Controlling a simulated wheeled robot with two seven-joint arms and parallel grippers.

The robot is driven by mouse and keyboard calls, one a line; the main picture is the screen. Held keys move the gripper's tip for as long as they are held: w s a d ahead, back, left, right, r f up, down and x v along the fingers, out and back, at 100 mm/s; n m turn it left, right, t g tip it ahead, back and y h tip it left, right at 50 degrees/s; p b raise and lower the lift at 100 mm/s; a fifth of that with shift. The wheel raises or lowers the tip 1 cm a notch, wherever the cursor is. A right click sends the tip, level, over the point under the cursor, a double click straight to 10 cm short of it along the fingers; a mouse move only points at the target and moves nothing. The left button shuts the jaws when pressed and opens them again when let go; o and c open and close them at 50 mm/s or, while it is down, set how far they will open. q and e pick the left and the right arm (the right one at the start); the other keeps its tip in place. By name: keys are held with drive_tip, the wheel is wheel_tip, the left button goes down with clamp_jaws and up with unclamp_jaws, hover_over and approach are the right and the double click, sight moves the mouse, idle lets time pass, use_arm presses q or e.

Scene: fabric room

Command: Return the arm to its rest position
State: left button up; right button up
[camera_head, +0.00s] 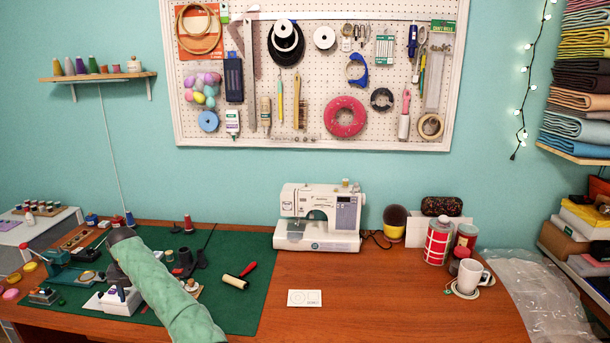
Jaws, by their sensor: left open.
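My left arm, in a green quilted sleeve, reaches up and to the left from the bottom edge in the head view, over the green cutting mat (240,300). My left gripper (122,235) is at the dark far end of this arm, near the mat's back left part. It is small and partly hidden in this view, its fingers are hard to make out, and I see nothing held in it. My right gripper and right arm are not in view.
Under and around the arm are a white device (112,301), a teal machine (62,266), thread spools and a small roller (236,281). A sewing machine (320,218) stands at the back middle. The front middle tabletop is mostly clear.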

use_arm(q)
drive_tip(key=s+a+f+m+t+y, duration=0.1)
drive_tip(key=s+f+m+y, duration=0.15)
drive_tip(key=s+m, duration=0.6)
drive_tip(key=s+a+f+m+t+y, duration=0.15)
drive_tip(key=s+f+m, duration=0.25)
drive_tip(key=s+m, duration=0.45)
drive_tip(key=s+d+f+m+t+h, duration=0.1)
drive_tip(key=s+d+f+m+h, duration=0.2)
drive_tip(key=s+d+m, duration=1.2)
drive_tip(key=s+d+f+m+h, duration=0.2)
drive_tip(key=s+d+m, duration=0.8)
drive_tip(key=s+d, duration=0.95)
drive_tip(key=d+f+g, duration=0.1)
drive_tip(key=d+f, duration=0.2)
drive_tip(key=f, duration=1)
drive_tip(key=s+d+f+g, duration=0.1)
drive_tip(key=d+f, duration=0.2)
drive_tip(key=f, duration=1)
drive_tip(key=shift+s+f+h, duration=0.2)
drive_tip(key=shift+f+h, duration=0.1)
drive_tip(key=shift+h, duration=0.1)
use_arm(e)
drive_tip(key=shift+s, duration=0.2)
use_arm(q)
drive_tip(key=shift+a, duration=0.1)
